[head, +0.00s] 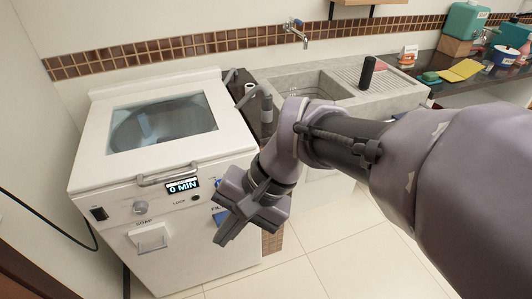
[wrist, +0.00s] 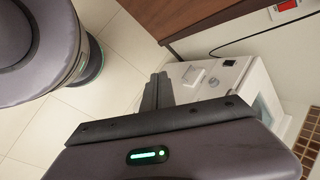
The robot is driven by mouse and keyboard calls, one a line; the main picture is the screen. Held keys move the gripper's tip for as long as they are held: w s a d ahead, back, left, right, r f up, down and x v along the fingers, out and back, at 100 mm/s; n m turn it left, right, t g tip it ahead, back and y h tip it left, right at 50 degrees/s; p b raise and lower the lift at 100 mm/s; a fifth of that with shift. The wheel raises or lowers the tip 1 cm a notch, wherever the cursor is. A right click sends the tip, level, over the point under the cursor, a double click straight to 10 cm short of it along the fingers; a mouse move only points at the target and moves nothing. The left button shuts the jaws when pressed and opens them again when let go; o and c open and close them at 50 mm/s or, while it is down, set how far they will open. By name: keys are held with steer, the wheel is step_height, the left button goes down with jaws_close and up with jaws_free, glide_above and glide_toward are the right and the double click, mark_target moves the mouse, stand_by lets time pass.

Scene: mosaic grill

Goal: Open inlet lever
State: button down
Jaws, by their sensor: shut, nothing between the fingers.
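The white washing machine (head: 155,170) stands at the left with its lid closed. A blue part (head: 219,214) shows at the right of its front panel, partly hidden behind my gripper. I cannot tell for sure whether it is the inlet lever. My gripper (head: 226,233) is shut and empty, pointing down in front of the right part of the panel. Contact with the machine cannot be told. In the wrist view the shut fingers (wrist: 155,92) lie across the machine's front (wrist: 228,76); no lever shows clearly there.
The machine's front has a handle (head: 168,176), a display (head: 183,186), a knob (head: 140,208) and a soap drawer (head: 150,238). A concrete sink (head: 325,82) with a wall tap (head: 296,30) stands to the right. The tiled floor (head: 330,262) in front is clear.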

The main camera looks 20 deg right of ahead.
steer(key=w+a+m+g+y+p, duration=0.2)
steer(key=w+a+m+y, duration=0.15)
steer(key=w+y, duration=0.45)
steer(key=w+d+f+m+t+y+p, duration=0.1)
steer(key=w+d+f+m+t, duration=0.2)
steer(key=w, duration=0.3)
steer(key=w+d+f+m+t+y+p, duration=0.1)
steer(key=w+d+f+m+t+y, duration=0.1)
steer(key=w+d+f+m+t, duration=0.3)
steer(key=w+f+m+t+y, duration=0.1)
steer(key=w+f+m, duration=0.1)
steer(key=w, duration=0.4)
steer(key=d+f+m+t+h+p, duration=0.1)
steer(key=d+f+m+t+h, duration=0.6)
steer(key=f, duration=0.3)
steer(key=d+f+m+t+h+p, duration=0.2)
steer(key=d+f+m+t+h, duration=0.3)
steer(key=d+f+m, duration=0.4)
steer(key=s+d+f+m+h, duration=0.4)
steer(key=s+f+h, duration=0.3)
steer(key=f, duration=0.2)
steer(key=w+d+r+b, duration=0.2)
steer(key=w+r, duration=0.4)
steer(key=w, duration=0.3)
steer(key=shift+w+t, duration=0.15)
steer(key=shift+t, duration=0.15)
